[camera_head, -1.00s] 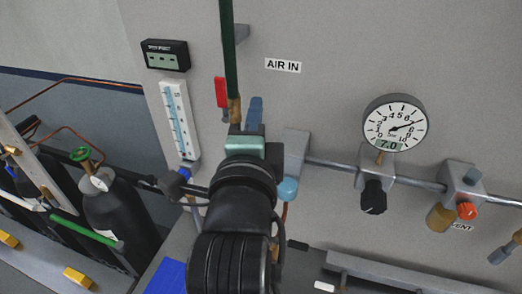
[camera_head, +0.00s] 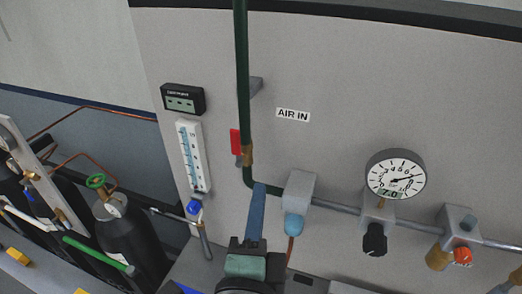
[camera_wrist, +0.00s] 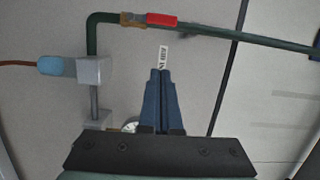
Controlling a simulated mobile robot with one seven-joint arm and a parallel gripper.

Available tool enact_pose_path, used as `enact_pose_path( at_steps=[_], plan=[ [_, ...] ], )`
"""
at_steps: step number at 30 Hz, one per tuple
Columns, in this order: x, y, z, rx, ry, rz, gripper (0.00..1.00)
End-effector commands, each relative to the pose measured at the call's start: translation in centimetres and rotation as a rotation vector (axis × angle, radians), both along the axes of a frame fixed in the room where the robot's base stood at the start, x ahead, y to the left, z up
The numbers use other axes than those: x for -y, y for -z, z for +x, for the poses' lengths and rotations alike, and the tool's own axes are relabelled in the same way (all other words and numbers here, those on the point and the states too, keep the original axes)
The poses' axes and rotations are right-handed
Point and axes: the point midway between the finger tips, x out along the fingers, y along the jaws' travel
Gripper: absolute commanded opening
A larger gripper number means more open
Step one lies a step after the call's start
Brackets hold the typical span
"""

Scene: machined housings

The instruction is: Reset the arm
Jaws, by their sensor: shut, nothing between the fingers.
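My gripper (camera_head: 257,205) is in the lower middle of the head view, its blue fingers together and empty, pointing up in front of the grey panel (camera_head: 350,80). In the wrist view my gripper (camera_wrist: 160,75) shows the two fingers side by side with nothing between them. In the head view the fingertips appear beside the lower bend of the green pipe (camera_head: 243,80); I cannot tell the gap in depth. The red valve handle (camera_head: 235,142) stands along the pipe, and in the wrist view the red handle (camera_wrist: 161,19) also lies along it.
A flow meter (camera_head: 192,157) and a digital display (camera_head: 183,99) are at left. A dark cylinder (camera_head: 130,240) stands lower left.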

Motion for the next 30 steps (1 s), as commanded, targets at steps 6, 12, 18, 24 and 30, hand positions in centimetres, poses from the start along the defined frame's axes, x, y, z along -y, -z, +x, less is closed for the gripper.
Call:
enact_pose_path(
  at_steps=[6, 12, 18, 24, 30],
  plan=[
    [-0.1, -0.8, 0.6, 0.048, -0.003, -0.083, 0.0],
    [0.2, -5.3, 1.5, 0.223, 0.035, -0.424, 0.0],
    [0.8, -10.9, 0.5, 0.404, 0.169, -0.835, 0.0],
    [1.3, -15.8, -2.3, 0.535, 0.382, -1.215, 0.0],
    [1.3, -18.5, -4.4, 0.588, 0.537, -1.429, 0.0]
  ],
)
